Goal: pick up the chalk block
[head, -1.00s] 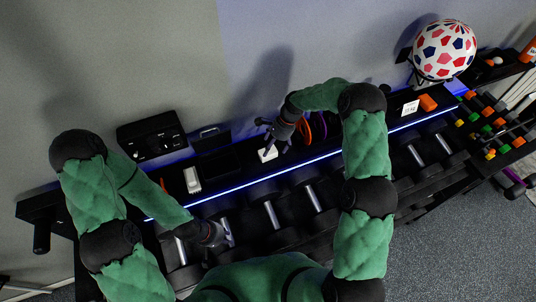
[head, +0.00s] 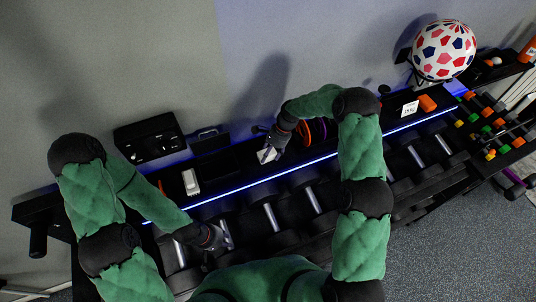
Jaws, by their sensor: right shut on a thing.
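The chalk block (head: 266,155) is a small white block on the black shelf top of the rack, near the middle of the head view. My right gripper (head: 270,149) reaches it from the upper right and is shut on it; the fingers hide part of the block. I cannot tell whether the block is clear of the shelf. My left gripper (head: 225,236) is low in front of the shelf, over the dumbbells, well away from the block. Its fingers look spread, with nothing seen between them.
A white device (head: 190,181) lies on the shelf to the left. A black box (head: 149,138) and an open black case (head: 211,154) stand behind. A patterned ball (head: 444,50) and a white card (head: 410,108) are further right.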

